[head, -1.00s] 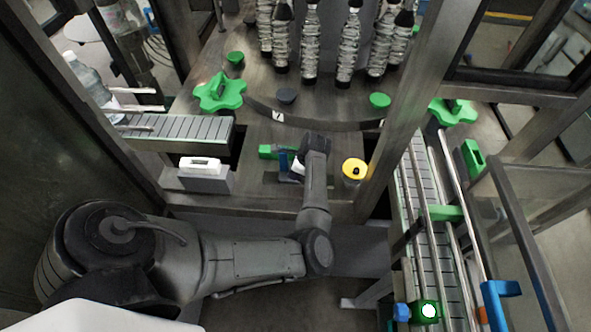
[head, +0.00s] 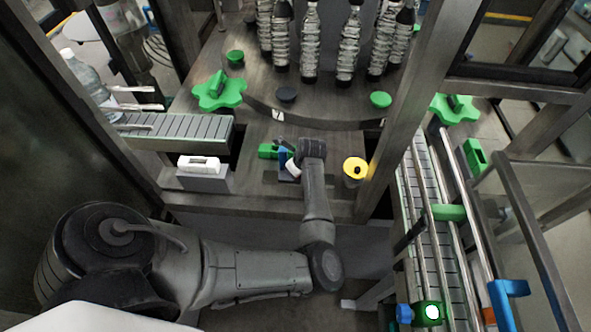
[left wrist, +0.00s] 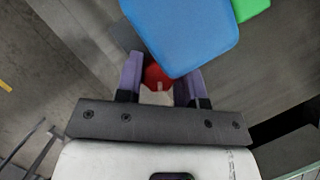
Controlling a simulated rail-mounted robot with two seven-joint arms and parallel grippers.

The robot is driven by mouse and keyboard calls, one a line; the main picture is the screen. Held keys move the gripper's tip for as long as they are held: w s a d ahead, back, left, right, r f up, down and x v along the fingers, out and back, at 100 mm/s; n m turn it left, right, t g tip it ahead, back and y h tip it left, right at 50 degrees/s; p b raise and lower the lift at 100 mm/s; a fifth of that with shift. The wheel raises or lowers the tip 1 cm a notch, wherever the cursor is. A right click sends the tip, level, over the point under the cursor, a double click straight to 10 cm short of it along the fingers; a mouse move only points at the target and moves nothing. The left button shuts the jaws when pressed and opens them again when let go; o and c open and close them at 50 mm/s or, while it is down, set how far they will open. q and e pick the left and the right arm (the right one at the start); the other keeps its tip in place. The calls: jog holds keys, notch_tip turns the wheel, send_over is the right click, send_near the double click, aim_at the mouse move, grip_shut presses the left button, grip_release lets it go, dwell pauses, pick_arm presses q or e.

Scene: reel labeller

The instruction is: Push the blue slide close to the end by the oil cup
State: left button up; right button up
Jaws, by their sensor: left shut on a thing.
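The blue slide (head: 283,157) sits beside a green block (head: 267,151) on the metal deck, partly hidden by my left gripper. A cup with a yellow top (head: 355,167), likely the oil cup, stands apart to the right. In the left wrist view the blue slide (left wrist: 185,30) looms large over the fingertips and overlaps the right finger. My left gripper (left wrist: 158,78) has a red piece (left wrist: 157,74) filling the gap between its purple fingers and looks shut on it. Whether this piece belongs to the slide cannot be told. My right gripper is out of view.
A white device (head: 199,164) on a grey block and a slatted conveyor (head: 185,131) lie left. A frame post (head: 405,100) rises right of the cup, with another railed conveyor (head: 430,215) beyond. Bottles (head: 310,50) stand on the round table behind.

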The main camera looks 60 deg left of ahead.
pick_arm(q)
jog(key=shift+m+t, duration=0.5)
jog(key=shift+m, duration=1.3)
jog(key=o, duration=0.9)
jog(key=shift+d+r, duration=0.1)
jog(key=b+v, duration=0.1)
jog(key=v, duration=0.6)
jog(key=shift+s+d+r+b, duration=0.1)
jog(key=shift+r+b, duration=0.05)
jog(key=shift+b, duration=0.15)
